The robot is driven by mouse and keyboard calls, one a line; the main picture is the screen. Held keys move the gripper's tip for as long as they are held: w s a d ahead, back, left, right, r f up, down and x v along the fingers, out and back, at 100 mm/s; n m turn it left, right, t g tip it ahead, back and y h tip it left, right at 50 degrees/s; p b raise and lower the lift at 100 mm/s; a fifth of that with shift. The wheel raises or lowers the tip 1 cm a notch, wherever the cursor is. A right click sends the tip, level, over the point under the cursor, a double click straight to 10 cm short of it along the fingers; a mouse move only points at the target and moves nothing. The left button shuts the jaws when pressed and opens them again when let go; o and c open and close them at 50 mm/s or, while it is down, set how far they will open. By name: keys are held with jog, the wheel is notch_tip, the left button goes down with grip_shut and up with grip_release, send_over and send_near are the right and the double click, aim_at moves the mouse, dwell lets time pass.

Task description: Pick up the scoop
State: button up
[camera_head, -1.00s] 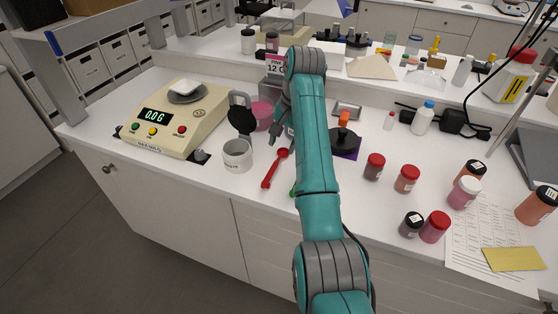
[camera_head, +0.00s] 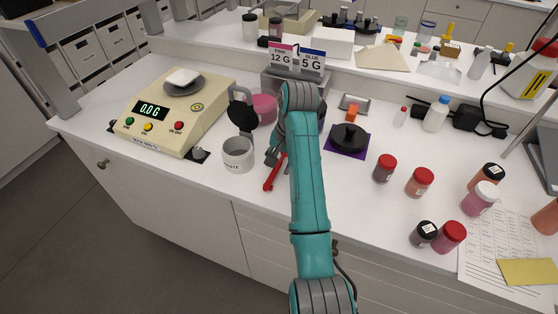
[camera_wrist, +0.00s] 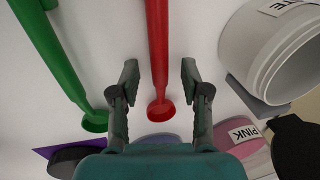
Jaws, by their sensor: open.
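A red scoop (camera_head: 270,181) lies on the white bench, its handle end towards the front edge; its upper part is hidden by my gripper (camera_head: 274,157) in the head view. In the wrist view the red scoop (camera_wrist: 158,45) runs between the two fingers of my gripper (camera_wrist: 160,78). The fingers are open, one on each side of the handle and apart from it. The scoop's round bowl (camera_wrist: 161,110) shows nearer the palm. A green scoop (camera_wrist: 52,60) lies to the left in the wrist view; my arm hides it in the head view.
A white waste cup (camera_head: 238,156) stands just left of the red scoop, with a pink jar (camera_head: 264,108) behind. A scale (camera_head: 172,112) reading 0.0 g stands further left. A black-lidded item (camera_head: 348,138) and several pigment jars (camera_head: 385,168) stand right of my arm.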

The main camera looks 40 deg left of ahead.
grip_shut()
dwell(0.4)
